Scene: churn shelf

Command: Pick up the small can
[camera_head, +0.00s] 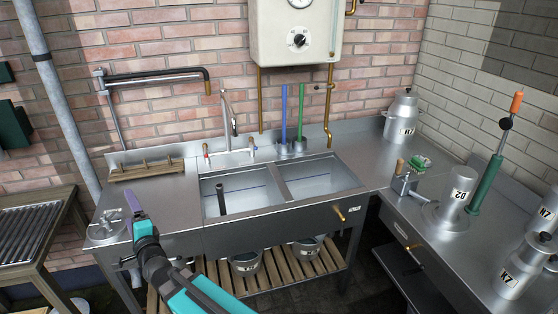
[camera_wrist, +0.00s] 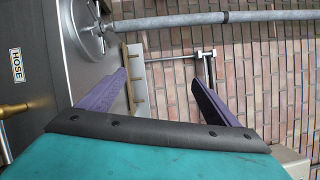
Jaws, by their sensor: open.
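Several metal cans stand on the right-hand counter in the head view, and I cannot tell for certain which is the small can. A lidded can (camera_head: 402,117) stands at the back corner. My gripper (camera_head: 136,203), with purple fingers, is at the left end of the sink bench, far from these cans. In the wrist view my gripper (camera_wrist: 160,77) is open and empty between its fingers.
A double sink (camera_head: 280,190) fills the bench middle. A wooden rack (camera_head: 146,170) and a round metal fitting (camera_head: 107,229) are near my gripper. A green post with an orange handle (camera_head: 494,155) rises beside the D2 can. Buckets (camera_head: 246,262) sit on the slatted shelf below.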

